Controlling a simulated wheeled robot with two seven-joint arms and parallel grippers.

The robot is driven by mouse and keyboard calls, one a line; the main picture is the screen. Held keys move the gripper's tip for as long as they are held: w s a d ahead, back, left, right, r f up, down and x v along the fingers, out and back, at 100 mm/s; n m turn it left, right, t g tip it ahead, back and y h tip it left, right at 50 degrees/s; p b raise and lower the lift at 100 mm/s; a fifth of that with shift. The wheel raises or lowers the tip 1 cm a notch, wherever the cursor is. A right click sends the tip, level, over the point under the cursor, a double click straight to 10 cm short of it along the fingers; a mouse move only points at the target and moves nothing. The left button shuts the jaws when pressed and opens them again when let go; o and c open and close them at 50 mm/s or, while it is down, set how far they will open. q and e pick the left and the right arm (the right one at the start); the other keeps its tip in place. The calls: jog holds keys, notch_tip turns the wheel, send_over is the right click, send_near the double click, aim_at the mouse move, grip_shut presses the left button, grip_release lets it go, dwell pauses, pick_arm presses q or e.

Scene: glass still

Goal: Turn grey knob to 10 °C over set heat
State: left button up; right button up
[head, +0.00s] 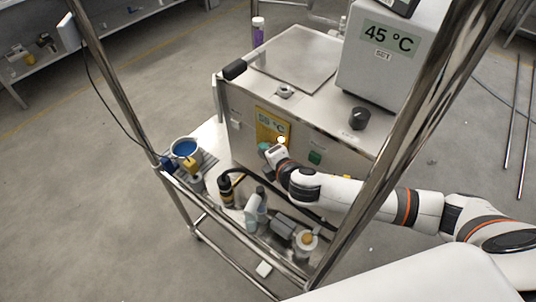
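The set-heat display (389,38) on the white box reads 45 °C, with a SET label below it. A second display (271,122) on a yellow plate on the metal bath's front appears to read 55 °C. My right gripper (270,152) is at the bath's front, just below the yellow plate. A small teal-grey part (263,147) shows beside its tip; I cannot tell whether it is the grey knob or whether the fingers touch it. The fingers are too small to read. A dark green knob (315,157) is to the right. My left gripper is out of view.
A black knob (358,118) stands on the bath's top near the white box (362,82). Bottles, a blue-filled cup (185,147) and hoses crowd the shelf below.

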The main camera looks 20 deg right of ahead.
jog(key=o, duration=1)
jog(key=b+v, duration=0.1)
jog(key=v, duration=0.6)
jog(key=shift+s+d+b, duration=0.1)
jog(key=shift+s+b, duration=0.2)
